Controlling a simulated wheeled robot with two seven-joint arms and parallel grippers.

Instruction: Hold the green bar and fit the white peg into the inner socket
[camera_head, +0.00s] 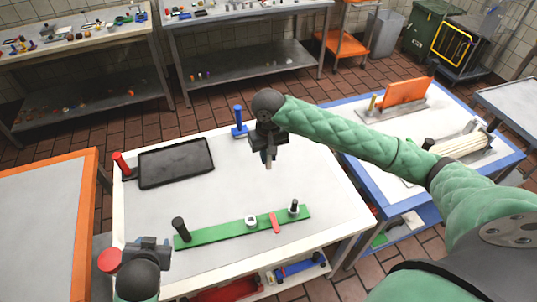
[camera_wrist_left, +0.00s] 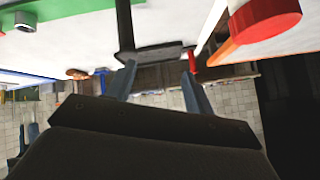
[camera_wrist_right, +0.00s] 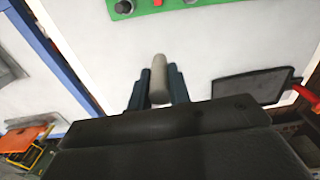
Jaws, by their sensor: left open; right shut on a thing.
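The green bar (camera_head: 215,232) lies on the white table, with an upright black handle (camera_head: 181,230) at its left end. It carries an inner white socket (camera_head: 251,221), a red strip (camera_head: 275,222) and an outer white socket (camera_head: 294,210) with a dark peg standing in it. My right gripper (camera_head: 268,160) is above the table, behind the bar, shut on the white peg; the pale peg (camera_wrist_right: 158,80) shows between its fingers in the right wrist view. My left gripper (camera_wrist_left: 157,75) is open and empty, left of the bar and apart from the handle.
A blue upright handle (camera_head: 238,121) stands at the back edge. A red round thing (camera_head: 109,260) is beside my left gripper. The table's middle is clear.

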